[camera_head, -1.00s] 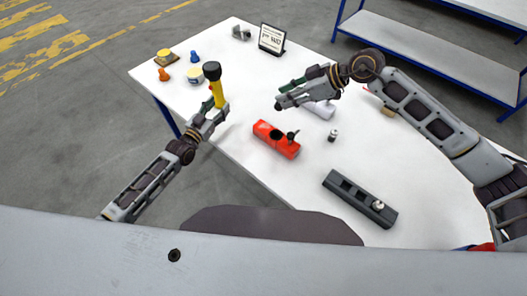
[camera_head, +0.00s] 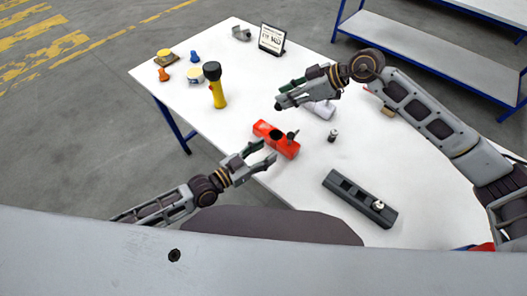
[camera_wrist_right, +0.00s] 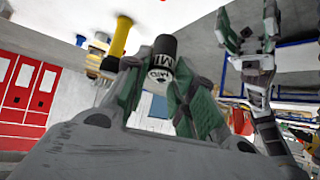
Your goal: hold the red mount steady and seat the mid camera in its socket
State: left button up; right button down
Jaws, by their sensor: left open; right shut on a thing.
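The red mount (camera_head: 288,149) lies on the white table, with a dark open socket in its top and a small dark camera standing at its right end. My left gripper (camera_head: 270,153) is open just below its near side; I cannot tell whether it touches. My right gripper (camera_head: 278,103) is above and beyond the mount. In the right wrist view it is shut on the mid camera (camera_wrist_right: 161,62), a small cylinder with a black top and a pale, partly readable label. My left gripper, open with green pads, also shows there (camera_wrist_right: 248,45).
A yellow flashlight (camera_head: 218,92) stands left of the mount. A pale mount (camera_head: 321,109) lies partly behind my right gripper. A small grey cylinder (camera_head: 333,135) stands right of the red mount, and a dark grey mount (camera_head: 350,195) lies nearer. A sign (camera_head: 272,39) stands at the back.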

aim_at(288, 137)
pick_arm(q)
jog(key=shift+w, duration=0.1)
dwell(0.3)
jog(key=shift+x, duration=5.95)
grip_shut()
